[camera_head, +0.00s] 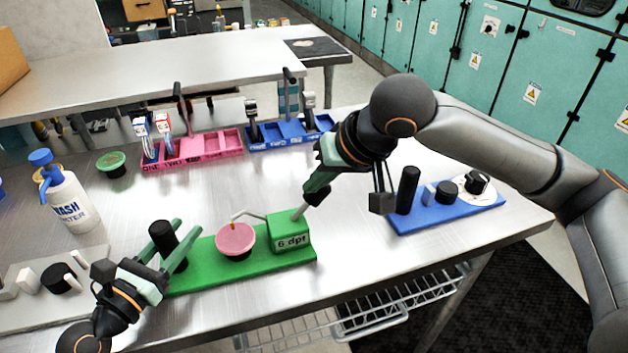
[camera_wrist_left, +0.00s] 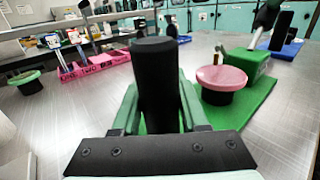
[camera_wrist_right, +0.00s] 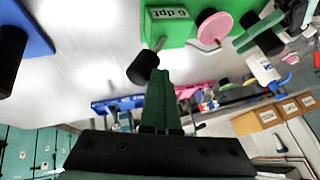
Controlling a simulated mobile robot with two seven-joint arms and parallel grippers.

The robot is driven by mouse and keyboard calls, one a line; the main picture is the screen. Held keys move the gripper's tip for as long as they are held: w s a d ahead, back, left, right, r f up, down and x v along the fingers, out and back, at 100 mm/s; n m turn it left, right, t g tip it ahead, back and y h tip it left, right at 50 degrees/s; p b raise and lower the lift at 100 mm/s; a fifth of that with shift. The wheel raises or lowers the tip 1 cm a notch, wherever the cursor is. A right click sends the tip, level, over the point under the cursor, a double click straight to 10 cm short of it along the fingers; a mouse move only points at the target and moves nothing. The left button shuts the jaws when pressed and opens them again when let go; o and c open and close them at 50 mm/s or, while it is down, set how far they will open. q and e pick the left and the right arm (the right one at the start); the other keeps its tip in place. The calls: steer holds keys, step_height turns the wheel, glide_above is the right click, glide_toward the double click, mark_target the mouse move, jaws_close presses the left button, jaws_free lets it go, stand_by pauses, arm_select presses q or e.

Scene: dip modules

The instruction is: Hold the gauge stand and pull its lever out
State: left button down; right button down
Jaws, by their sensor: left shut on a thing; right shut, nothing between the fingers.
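The gauge stand is a green board (camera_head: 200,260) with a black post (camera_head: 162,234), a pink-topped cup (camera_head: 235,238) and a green box (camera_head: 290,235) labelled "6 dpt". My left gripper (camera_head: 174,247) is shut around the black post, which stands upright between the fingers in the left wrist view (camera_wrist_left: 157,85). The lever, a thin rod with a black knob (camera_wrist_right: 143,66), sticks out of the box, up and to the right in the head view. My right gripper (camera_wrist_right: 163,85) is shut and empty, its fingertips right beside the knob; whether they touch is unclear.
A blue board (camera_head: 440,215) with a black post and dial lies to the right. Pink (camera_head: 205,147) and blue (camera_head: 290,133) trays stand behind. A wash bottle (camera_head: 70,200) and a green-topped cup (camera_head: 112,165) are at left. A grey board (camera_head: 35,305) lies front left.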

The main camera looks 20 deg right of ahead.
steer(key=shift+d, duration=0.1)
steer(key=s+r, duration=0.6)
steer(key=r, duration=0.5)
steer(key=shift+a, duration=0.35)
arm_select(q)
steer(key=shift+c, duration=1.7)
jaws_free()
step_height(320, 180, up, 8)
steer(key=p, duration=0.8)
steer(key=shift+f+p, duration=0.25)
steer(key=shift+p, duration=0.1)
arm_select(e)
step_height(320, 180, up, 9)
steer(key=shift+f, duration=0.2)
